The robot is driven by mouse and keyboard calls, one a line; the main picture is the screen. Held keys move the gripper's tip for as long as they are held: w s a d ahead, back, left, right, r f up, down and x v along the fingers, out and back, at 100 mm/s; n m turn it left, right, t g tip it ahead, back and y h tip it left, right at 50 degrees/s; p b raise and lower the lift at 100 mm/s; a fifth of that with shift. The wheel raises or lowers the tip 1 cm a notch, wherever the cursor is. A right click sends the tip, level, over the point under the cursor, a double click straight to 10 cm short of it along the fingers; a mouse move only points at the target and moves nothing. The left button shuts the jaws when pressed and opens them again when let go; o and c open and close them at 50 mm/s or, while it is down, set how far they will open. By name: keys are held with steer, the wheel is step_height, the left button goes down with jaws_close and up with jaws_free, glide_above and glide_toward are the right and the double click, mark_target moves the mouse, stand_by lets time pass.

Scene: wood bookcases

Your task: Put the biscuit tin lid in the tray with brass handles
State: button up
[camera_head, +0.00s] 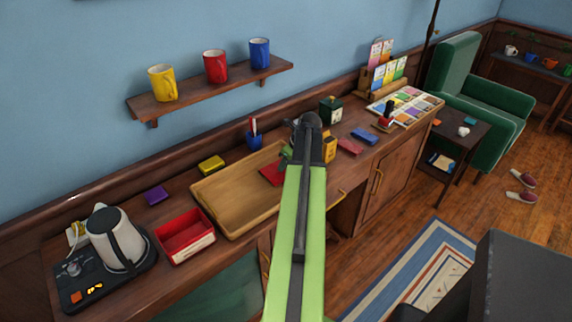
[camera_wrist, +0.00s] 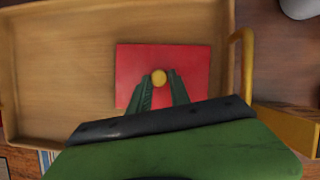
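The biscuit tin lid is a flat red rectangle with a round yellow knob; it shows in the wrist view (camera_wrist: 128,65) and, partly hidden by my arm, in the head view (camera_head: 271,174). It appears to lie flat inside the right end of the wooden tray (camera_head: 215,194). A brass handle (camera_wrist: 247,70) stands at the tray's right side in the wrist view. My gripper (camera_wrist: 160,82) is over the lid, with its green fingers on either side of the knob and slim gaps showing. Its fingertips are mostly hidden in the head view.
An open red box (camera_head: 186,238) stands left of the tray, beside a kettle (camera_head: 115,240). A yellow block (camera_head: 211,165) and a blue pen cup (camera_head: 254,140) are behind the tray. Right of my arm are a yellow object (camera_head: 329,148) and small red and blue items.

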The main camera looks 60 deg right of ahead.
steer(key=o, duration=0.4)
steer(key=shift+c, duration=0.2)
steer(key=shift+s+r+p, duration=0.1)
steer(key=shift+r+p, duration=0.45)
steer(key=p+v, duration=1)
steer(key=v, duration=0.1)
steer(key=shift+r, duration=0.1)
